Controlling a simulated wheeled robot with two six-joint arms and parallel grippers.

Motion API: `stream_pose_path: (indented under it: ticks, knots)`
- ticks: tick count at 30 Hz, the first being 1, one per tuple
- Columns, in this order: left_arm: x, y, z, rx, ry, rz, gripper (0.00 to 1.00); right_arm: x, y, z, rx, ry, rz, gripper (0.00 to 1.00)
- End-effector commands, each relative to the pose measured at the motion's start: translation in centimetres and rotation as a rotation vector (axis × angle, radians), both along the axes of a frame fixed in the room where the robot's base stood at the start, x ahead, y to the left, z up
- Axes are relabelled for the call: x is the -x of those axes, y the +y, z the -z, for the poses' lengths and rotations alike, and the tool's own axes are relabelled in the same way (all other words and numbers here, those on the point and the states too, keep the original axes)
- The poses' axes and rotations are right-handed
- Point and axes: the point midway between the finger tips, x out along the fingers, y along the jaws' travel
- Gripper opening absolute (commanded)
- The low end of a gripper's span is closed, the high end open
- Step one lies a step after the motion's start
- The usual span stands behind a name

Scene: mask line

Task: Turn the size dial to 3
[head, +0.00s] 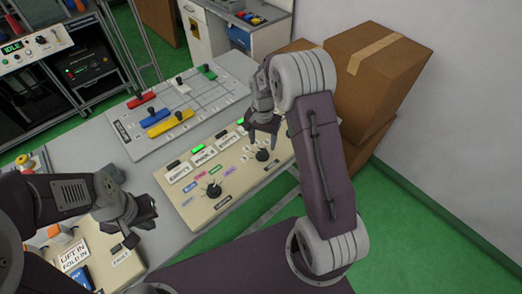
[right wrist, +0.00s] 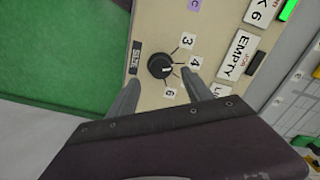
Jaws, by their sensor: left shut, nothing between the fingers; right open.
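The size dial (right wrist: 159,66) is a round black knob with a white mark on a beige panel, beside a black SIZE label (right wrist: 135,57). Labels 3 (right wrist: 187,41), 4 (right wrist: 195,63) and 6 (right wrist: 170,93) stand around it. The white mark seems to point toward the 4. In the head view the dial (head: 262,155) is just below my right gripper (head: 263,128). My right gripper is open, its fingers (right wrist: 159,79) spread on either side of the dial in the wrist view; contact cannot be told. My left gripper (head: 138,232) is shut and empty, left of the panel.
Another dial (head: 213,191) with coloured labels sits on the same beige panel (head: 235,190). A grey board (head: 190,92) with coloured handles lies behind. Cardboard boxes (head: 372,75) stand at the right.

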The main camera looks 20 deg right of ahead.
Motion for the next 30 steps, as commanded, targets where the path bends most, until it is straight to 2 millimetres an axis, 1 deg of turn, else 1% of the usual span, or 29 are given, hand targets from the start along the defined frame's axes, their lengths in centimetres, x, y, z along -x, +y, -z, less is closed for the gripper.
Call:
stream_pose_path:
  ticks: [1,3,7,11,17,18,20,21,23,24,30]
  knots:
    - [0.0,0.0,-0.1,0.000,0.000,0.000,0.00,0.2,0.0,1.2,-0.001,0.005,0.000,0.59]
    - [0.0,0.0,-0.1,0.000,0.000,0.000,0.00,0.1,0.0,2.5,0.000,0.004,0.000,0.59]
    - [0.0,0.0,-0.2,0.000,0.000,0.000,0.00,0.1,0.0,4.5,0.000,0.003,0.000,0.59]
    - [0.0,0.0,-0.2,0.000,0.000,0.000,0.00,0.1,0.0,5.3,-0.001,0.001,-0.001,0.59]
    - [0.0,0.0,-0.2,0.000,0.000,0.000,0.00,0.0,0.0,5.4,0.000,-0.001,-0.001,0.59]
    - [0.0,0.0,-0.2,0.000,0.000,0.000,0.00,0.0,0.0,5.4,0.000,-0.001,-0.001,0.56]
    - [0.0,0.0,-0.2,0.000,0.000,0.000,0.00,0.0,0.0,5.4,0.000,-0.001,-0.001,0.39]
    - [0.0,0.0,-0.2,0.000,0.000,0.000,0.00,0.0,0.0,5.4,0.000,-0.001,-0.001,0.28]
    - [0.0,0.0,-0.2,0.000,0.000,0.000,0.00,0.0,0.0,5.4,0.000,-0.001,-0.001,0.11]
    - [0.0,0.0,-0.2,0.000,0.000,0.000,0.00,0.0,0.0,5.4,0.000,-0.001,-0.001,0.00]
    - [0.0,0.0,-0.3,0.000,0.000,0.000,0.00,0.0,0.0,5.3,0.001,-0.002,-0.012,0.00]
